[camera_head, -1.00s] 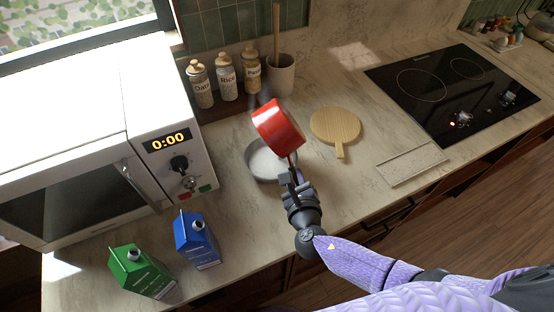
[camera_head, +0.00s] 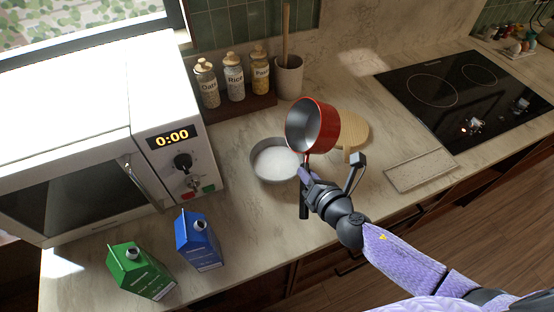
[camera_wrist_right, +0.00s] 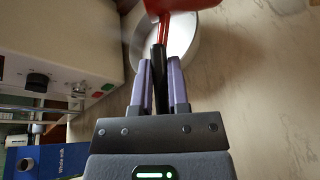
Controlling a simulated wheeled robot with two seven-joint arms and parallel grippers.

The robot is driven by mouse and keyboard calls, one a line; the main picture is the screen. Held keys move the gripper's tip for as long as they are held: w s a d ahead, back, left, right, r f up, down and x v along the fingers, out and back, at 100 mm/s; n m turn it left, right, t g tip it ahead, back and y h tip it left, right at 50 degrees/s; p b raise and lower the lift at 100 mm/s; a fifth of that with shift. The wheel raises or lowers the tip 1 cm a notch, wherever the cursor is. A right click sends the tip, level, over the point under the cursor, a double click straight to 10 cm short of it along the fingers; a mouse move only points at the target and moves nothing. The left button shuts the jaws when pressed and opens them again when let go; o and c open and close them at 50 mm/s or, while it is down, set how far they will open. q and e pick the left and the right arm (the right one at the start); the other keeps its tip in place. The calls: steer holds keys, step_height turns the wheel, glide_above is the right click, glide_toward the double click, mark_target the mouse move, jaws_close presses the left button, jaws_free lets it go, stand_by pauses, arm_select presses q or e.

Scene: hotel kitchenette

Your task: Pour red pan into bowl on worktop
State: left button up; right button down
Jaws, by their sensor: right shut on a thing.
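The red pan (camera_head: 328,122) is held in the air above the worktop, just behind and to the right of the bowl. It is tilted, with its open mouth facing left and toward the head camera, and its grey inside looks empty. The metal bowl (camera_head: 257,173) stands on the worktop with white contents in it. My right gripper (camera_head: 305,176) is shut on the pan's handle, at the bowl's right side in the picture. In the right wrist view, the fingers (camera_wrist_right: 161,75) flank the black handle, with the red pan (camera_wrist_right: 182,5) and bowl (camera_wrist_right: 206,42) beyond. My left gripper is not visible.
A microwave (camera_head: 165,110) stands left of the bowl. Blue (camera_head: 198,240) and green (camera_head: 140,270) cartons stand at the front left. Jars (camera_head: 234,78) and a utensil pot (camera_head: 289,78) are behind. A wooden board (camera_head: 354,132) lies right of the pan, before the hob (camera_head: 450,95).

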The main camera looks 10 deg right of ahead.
arm_select(q)
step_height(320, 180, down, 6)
steer(key=b, duration=0.4)
arm_select(e)
steer(key=m+y, duration=0.1)
steer(key=m, duration=0.1)
steer(key=m+t+y, duration=0.1)
steer(key=m, duration=0.2)
steer(key=d+r+m+y, duration=0.1)
steer(key=m, duration=0.2)
steer(key=shift+r+y, duration=0.1)
steer(key=shift+y, duration=0.2)
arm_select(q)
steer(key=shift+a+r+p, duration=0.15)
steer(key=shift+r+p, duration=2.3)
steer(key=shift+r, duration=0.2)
arm_select(e)
steer(key=shift+m+t, duration=0.3)
steer(key=shift+m, duration=0.4)
steer(key=shift+w+r, duration=0.1)
steer(key=shift+r, duration=2.65)
steer(key=shift+a, duration=0.1)
